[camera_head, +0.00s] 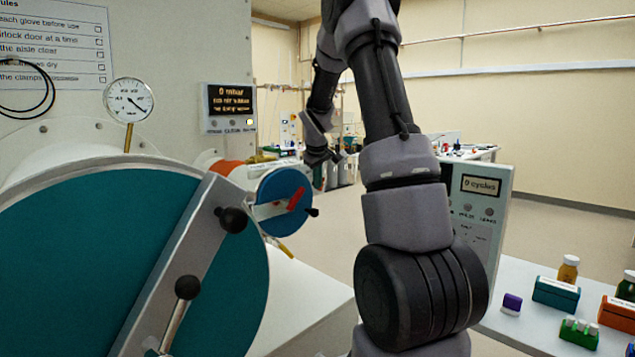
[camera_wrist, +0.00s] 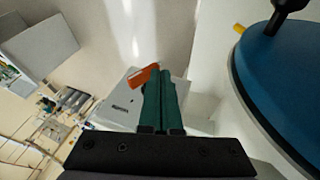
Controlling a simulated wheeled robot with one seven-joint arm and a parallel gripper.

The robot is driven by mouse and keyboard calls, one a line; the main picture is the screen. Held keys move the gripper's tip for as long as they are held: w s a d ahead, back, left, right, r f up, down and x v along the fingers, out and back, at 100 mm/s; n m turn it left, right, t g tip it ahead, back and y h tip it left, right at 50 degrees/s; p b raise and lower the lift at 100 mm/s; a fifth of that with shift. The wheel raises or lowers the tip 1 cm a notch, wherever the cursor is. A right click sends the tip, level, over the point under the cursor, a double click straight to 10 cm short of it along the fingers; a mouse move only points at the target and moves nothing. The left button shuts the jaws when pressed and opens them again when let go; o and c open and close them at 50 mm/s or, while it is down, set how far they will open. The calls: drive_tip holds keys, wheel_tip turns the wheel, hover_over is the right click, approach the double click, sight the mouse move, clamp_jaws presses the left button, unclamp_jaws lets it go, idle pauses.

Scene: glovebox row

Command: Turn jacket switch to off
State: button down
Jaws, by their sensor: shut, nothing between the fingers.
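In the wrist view, my gripper (camera_wrist: 161,74) has its two green fingers pressed together, with nothing between them. An orange piece (camera_wrist: 143,74), possibly the jacket switch's lever, shows beside the fingertips. I cannot tell whether they touch. Just beyond is a pale grey box (camera_wrist: 117,112) with a small dark label too blurred to read. The fingers hide part of this box. In the head view, my arm reaches away past the small round door, and my gripper (camera_head: 326,157) is small and far off. I cannot make out the jacket switch or its setting there.
A blue round door (camera_wrist: 275,80) is close on the right in the wrist view. In the head view, a large teal door (camera_head: 90,255) fills the left, and a smaller blue door (camera_head: 270,184) has a red handle. A white bench (camera_head: 525,325) at right holds several small items.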

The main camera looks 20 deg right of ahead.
drive_tip(key=shift+d+f, duration=0.15)
drive_tip(key=shift+f, duration=0.65)
idle(0.5)
drive_tip(key=shift+r, duration=0.15)
idle(0.3)
drive_tip(key=shift+a+r, duration=0.2)
drive_tip(key=shift+r, duration=0.55)
